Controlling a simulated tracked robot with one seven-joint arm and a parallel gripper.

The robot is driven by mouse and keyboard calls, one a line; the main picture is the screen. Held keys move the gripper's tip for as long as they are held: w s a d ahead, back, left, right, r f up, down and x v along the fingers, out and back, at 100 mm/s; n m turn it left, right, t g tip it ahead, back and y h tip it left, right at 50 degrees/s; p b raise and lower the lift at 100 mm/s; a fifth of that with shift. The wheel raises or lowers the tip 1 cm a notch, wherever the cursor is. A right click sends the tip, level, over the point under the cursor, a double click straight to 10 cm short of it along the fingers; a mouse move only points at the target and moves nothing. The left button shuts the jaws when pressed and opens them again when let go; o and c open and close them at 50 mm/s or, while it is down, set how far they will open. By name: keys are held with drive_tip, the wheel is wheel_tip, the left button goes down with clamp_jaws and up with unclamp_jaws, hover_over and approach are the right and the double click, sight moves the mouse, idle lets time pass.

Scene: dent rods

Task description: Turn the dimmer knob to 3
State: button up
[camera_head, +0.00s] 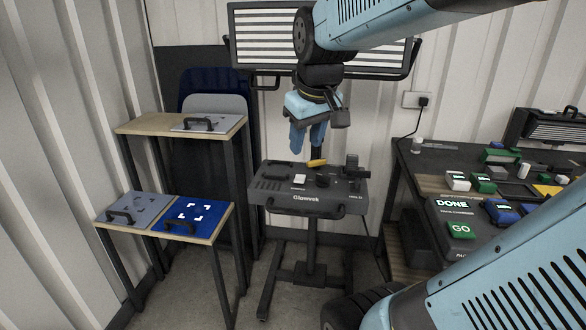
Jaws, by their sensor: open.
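A dark control panel (290,203) marked with white lettering stands on a post in the middle of the view. A round black knob (322,181) sits on its top, probably the dimmer knob. Its pointer and any numbers are too small to read. My gripper (307,146) hangs above the back of the panel with its blue fingers pointing down. It is open, appears empty, and is apart from the knob.
A white button (299,179), a yellow piece (317,163) and a black upright part (352,166) surround the knob. A lamp panel (262,50) stands behind. Low tables (215,222) are at left; a cluttered dark bench (425,158) is at right.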

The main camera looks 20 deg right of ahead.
drive_tip(key=w+d+f+n+g, duration=0.25)
drive_tip(key=w+d, duration=0.45)
drive_tip(key=w, duration=0.4)
drive_tip(key=n+g, duration=0.2)
approach(323, 175)
drive_tip(key=shift+n+t+y, duration=0.25)
drive_tip(key=shift+y, duration=0.05)
drive_tip(key=f, duration=0.8)
drive_tip(key=shift+s+d+f, duration=0.15)
drive_tip(key=shift+d+f, duration=0.1)
drive_tip(key=shift+f, duration=0.15)
drive_tip(key=shift+c, duration=0.2)
clamp_jaws()
drive_tip(key=shift+a, duration=0.25)
drive_tip(key=shift+d, duration=0.2)
